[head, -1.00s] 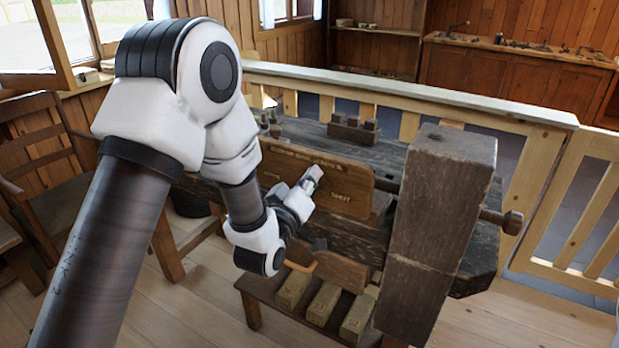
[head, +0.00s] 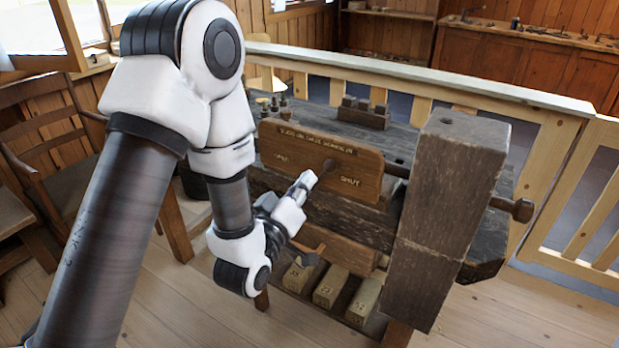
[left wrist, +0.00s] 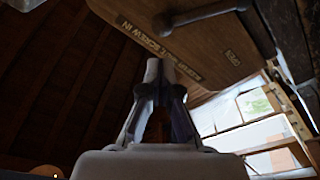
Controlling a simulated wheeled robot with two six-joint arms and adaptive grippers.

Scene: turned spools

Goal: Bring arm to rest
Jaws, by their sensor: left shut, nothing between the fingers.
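My left gripper (head: 307,181) is shut and empty, in front of the lower left part of a wooden sign board (head: 285,145) on the workbench (head: 475,240). In the head view a gap to the board cannot be judged surely. In the left wrist view the closed fingertips (left wrist: 153,68) point up, below the board (left wrist: 190,45), with a dark lever (left wrist: 205,14) across it. My right gripper is not in view.
A thick wooden post (head: 440,230) stands to the right of the board. Small turned pieces (head: 275,103) and a block rack (head: 363,113) are on the bench top. Numbered blocks (head: 330,288) lie on a low shelf. A chair (head: 50,150) is at left; a railing (head: 400,70) runs behind.

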